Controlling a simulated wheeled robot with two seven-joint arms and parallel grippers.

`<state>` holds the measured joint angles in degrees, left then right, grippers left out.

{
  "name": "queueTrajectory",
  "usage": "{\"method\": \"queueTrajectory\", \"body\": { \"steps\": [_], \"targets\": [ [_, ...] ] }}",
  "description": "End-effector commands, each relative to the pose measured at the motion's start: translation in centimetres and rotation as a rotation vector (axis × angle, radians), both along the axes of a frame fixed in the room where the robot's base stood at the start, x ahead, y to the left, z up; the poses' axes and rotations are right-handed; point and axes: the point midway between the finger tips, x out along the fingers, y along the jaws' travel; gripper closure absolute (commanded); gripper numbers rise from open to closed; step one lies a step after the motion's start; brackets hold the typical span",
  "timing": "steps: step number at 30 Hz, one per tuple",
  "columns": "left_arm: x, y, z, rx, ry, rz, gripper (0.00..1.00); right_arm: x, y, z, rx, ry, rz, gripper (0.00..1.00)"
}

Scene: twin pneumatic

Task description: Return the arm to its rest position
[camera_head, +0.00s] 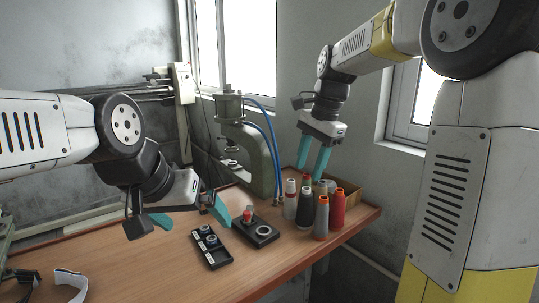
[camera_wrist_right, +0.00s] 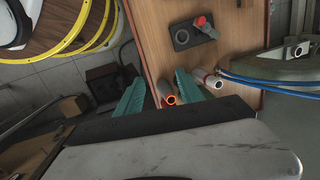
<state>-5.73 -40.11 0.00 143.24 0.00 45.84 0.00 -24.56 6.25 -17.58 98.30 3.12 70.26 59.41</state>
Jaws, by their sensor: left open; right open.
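My left gripper (camera_head: 188,215) has teal fingers spread wide and empty, low over the table at the left, beside the two small black fixtures. My right arm reaches in from the right. Its gripper (camera_head: 309,174) points down with teal fingers apart, above and behind the thread spools (camera_head: 321,215). In the right wrist view the same open fingers (camera_wrist_right: 158,76) show, with spools (camera_wrist_right: 202,78) seen near and beyond them. I see nothing held in either gripper, though the palm of the left one is partly hidden.
A grey-green press (camera_head: 264,160) with blue hoses stands at the back. A black tray with rings (camera_head: 218,260) and a black fixture with a red knob (camera_head: 265,240) lie on the wooden table (camera_head: 165,265). A brown box (camera_head: 350,191) is behind the spools. A white strap (camera_head: 72,279) lies front left.

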Motion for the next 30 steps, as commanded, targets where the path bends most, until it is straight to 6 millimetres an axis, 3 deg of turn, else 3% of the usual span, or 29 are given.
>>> {"method": "queueTrajectory", "body": {
  "steps": [1, 7, 12, 15, 21, 30],
  "targets": [
    [0.0, 0.0, 0.0, 0.0, 0.0, 0.0, 0.0, -2.0, -1.0, 0.6, 0.017, -0.05, 0.067, 0.55],
    [0.0, 0.0, 0.0, 0.0, 0.0, 0.0, 0.0, -9.0, -3.0, 1.1, -0.009, -0.274, 0.382, 0.55],
    [0.0, 0.0, 0.0, 0.0, 0.0, 0.0, 0.0, -14.6, -3.8, -0.1, -0.115, -0.454, 0.635, 0.55],
    [0.0, 0.0, 0.0, 0.0, 0.0, 0.0, 0.0, -17.0, -4.1, -1.1, -0.192, -0.528, 0.75, 0.55],
    [0.0, 0.0, 0.0, 0.0, 0.0, 0.0, 0.0, -19.3, -4.2, -2.6, -0.29, -0.594, 0.88, 0.55],
    [0.0, 0.0, 0.0, 0.0, 0.0, 0.0, 0.0, -19.5, -4.2, -2.8, -0.301, -0.6, 0.897, 0.55]
  ]
}}
